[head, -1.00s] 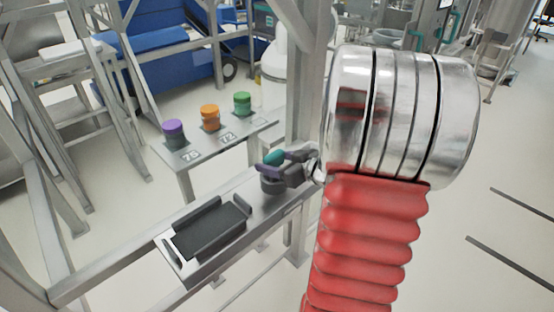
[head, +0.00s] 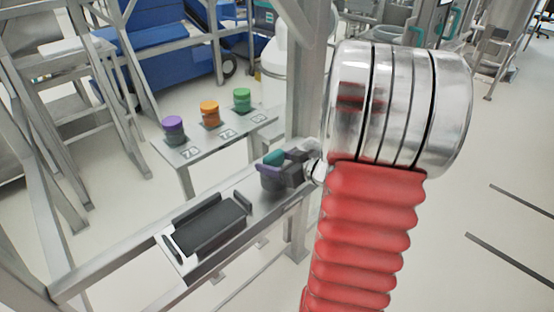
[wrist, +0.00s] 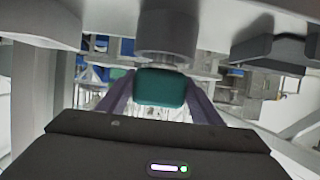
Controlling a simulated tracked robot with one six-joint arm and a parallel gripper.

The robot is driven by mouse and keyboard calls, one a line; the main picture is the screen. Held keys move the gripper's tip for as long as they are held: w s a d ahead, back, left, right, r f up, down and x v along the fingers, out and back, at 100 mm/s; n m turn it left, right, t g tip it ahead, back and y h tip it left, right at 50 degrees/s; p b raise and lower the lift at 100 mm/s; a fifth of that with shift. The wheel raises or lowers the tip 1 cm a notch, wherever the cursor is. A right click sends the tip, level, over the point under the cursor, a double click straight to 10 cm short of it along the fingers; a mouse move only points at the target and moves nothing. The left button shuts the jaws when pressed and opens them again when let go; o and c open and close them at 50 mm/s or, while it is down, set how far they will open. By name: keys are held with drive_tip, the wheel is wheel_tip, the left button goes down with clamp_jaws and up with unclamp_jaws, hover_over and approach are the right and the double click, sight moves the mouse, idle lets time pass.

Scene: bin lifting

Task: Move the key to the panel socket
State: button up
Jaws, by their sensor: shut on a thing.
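A teal block, which I take to be the key (head: 274,157), sits between the purple fingers of my gripper (head: 274,170). In the wrist view the key (wrist: 161,88) fills the gap between both fingers. My gripper is shut on it. A grey round cylinder (wrist: 167,36), perhaps the panel socket, stands right beside the key in the wrist view. I cannot tell whether they touch or whether the key is seated. In the head view my fingers mostly hide this spot on the grey metal panel (head: 258,212).
A black tray-like holder (head: 205,228) lies on the panel, left of my gripper. Purple (head: 173,126), orange (head: 211,112) and green (head: 242,97) knobs stand on a numbered shelf behind. A metal post (head: 307,90) rises close behind my gripper.

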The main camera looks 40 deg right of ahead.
idle(0.3)
drive_tip(key=o, duration=1.3)
drive_tip(key=o, duration=0.5)
drive_tip(key=shift+c, duration=0.2)
drive_tip(key=shift+r, duration=0.15)
drive_tip(key=shift+r, duration=4.4)
